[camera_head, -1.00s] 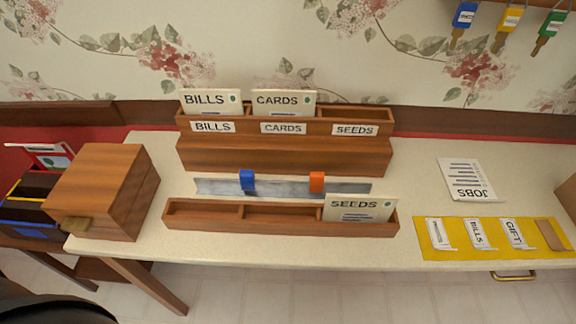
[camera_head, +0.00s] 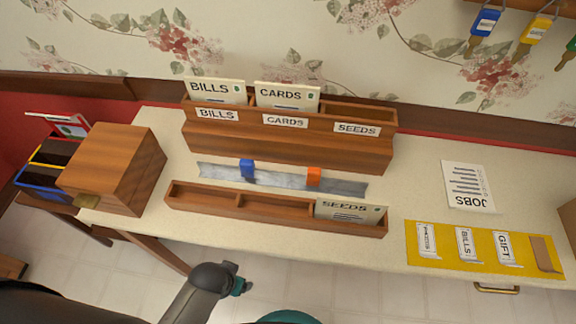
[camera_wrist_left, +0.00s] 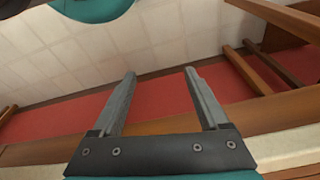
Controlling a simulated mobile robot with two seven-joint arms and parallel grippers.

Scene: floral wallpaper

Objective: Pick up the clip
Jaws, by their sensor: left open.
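In the head view a blue clip (camera_head: 247,169) and an orange clip (camera_head: 313,177) sit upright, apart from each other, on a grey metal strip (camera_head: 281,182) on the table. I cannot tell which of them is the task's clip. My left arm shows at the bottom of the head view, in front of the table, with its fingers out of sight there. In the left wrist view my left gripper (camera_wrist_left: 159,71) is open, with nothing between its fingers. No clip shows in that view. My right gripper is not in view.
A long wooden tray (camera_head: 228,205) with a SEEDS card (camera_head: 350,211) lies in front of the strip. A tiered card holder (camera_head: 290,150) stands behind it. A wooden box (camera_head: 112,168) stands at left, a yellow mat (camera_head: 482,262) at right. Keys hang above right.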

